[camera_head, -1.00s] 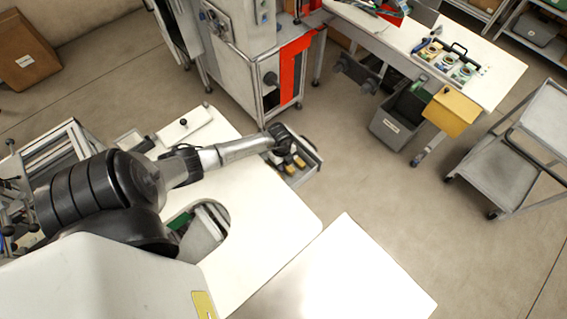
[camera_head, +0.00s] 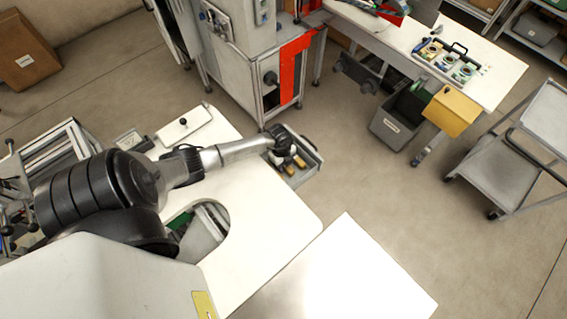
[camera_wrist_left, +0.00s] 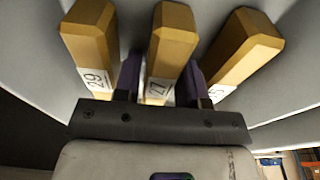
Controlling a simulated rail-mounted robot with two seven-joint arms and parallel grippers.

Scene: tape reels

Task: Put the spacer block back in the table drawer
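The open table drawer (camera_head: 313,153) sticks out at the far edge of the white table, with yellow blocks in it. My left gripper (camera_head: 283,150) points down into the drawer in the head view. In the left wrist view, three yellow blocks with number labels stand side by side: a left block (camera_wrist_left: 90,42) marked 29, a middle block (camera_wrist_left: 170,45) marked 27, and a right block (camera_wrist_left: 238,50) whose number is hard to read. The dark fingers of the left gripper stand either side of the middle block, with narrow gaps showing. Which one is the spacer block cannot be told. My right gripper is out of view.
The white table (camera_head: 265,225) has a round-ended cutout and a white plate with a black knob (camera_head: 183,122). A machine cabinet (camera_head: 262,75) stands behind the drawer. Floor is free right of the drawer, up to a grey bin (camera_head: 395,122) and a cart (camera_head: 500,170).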

